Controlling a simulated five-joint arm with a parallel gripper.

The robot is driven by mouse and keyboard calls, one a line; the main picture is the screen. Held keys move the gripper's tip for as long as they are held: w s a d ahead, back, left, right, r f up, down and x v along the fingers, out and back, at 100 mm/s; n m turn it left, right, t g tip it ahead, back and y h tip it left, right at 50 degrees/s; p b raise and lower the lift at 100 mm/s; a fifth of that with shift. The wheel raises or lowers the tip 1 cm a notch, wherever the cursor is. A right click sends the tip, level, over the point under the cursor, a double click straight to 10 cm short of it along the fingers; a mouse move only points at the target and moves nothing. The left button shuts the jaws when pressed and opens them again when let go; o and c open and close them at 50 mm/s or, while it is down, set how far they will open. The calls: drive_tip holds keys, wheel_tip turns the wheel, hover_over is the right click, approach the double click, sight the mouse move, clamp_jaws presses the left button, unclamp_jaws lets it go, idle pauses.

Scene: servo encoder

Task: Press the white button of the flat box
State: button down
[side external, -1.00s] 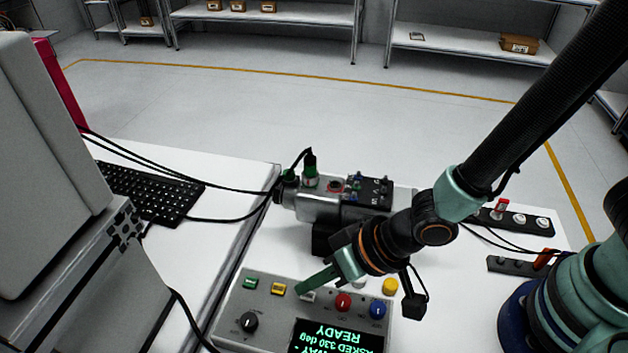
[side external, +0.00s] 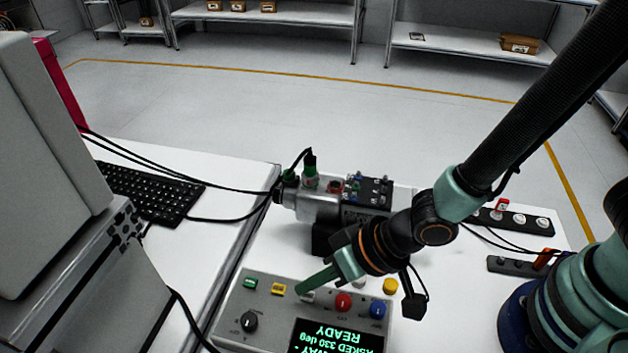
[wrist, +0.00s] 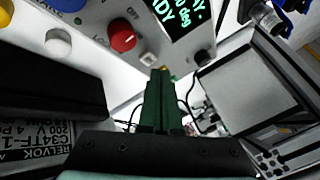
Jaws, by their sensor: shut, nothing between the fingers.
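The flat box (side external: 262,318) is a grey panel with buttons, knobs and a lit display (side external: 335,338) that reads READY and "ASKED 330 deg". A small whitish square button (side external: 308,297) lies in the row after a green button (side external: 250,283) and a yellow button (side external: 279,289). It is partly covered by my gripper (side external: 300,289). In the wrist view the whitish square button (wrist: 148,59) shows just beyond the tips of my gripper (wrist: 160,72). My green fingers are shut and empty, low over the button; I cannot tell whether they touch it.
A grey motor (side external: 318,207) with cables stands behind the box.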

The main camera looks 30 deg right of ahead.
sight(312, 298)
drive_tip(key=shift+f, duration=0.1)
drive_tip(key=shift+f, duration=0.35)
drive_tip(key=shift+f, duration=0.4)
idle(0.9)
drive_tip(key=shift+s+r, duration=0.1)
drive_tip(key=shift+r, duration=0.7)
drive_tip(key=shift+r, duration=2.55)
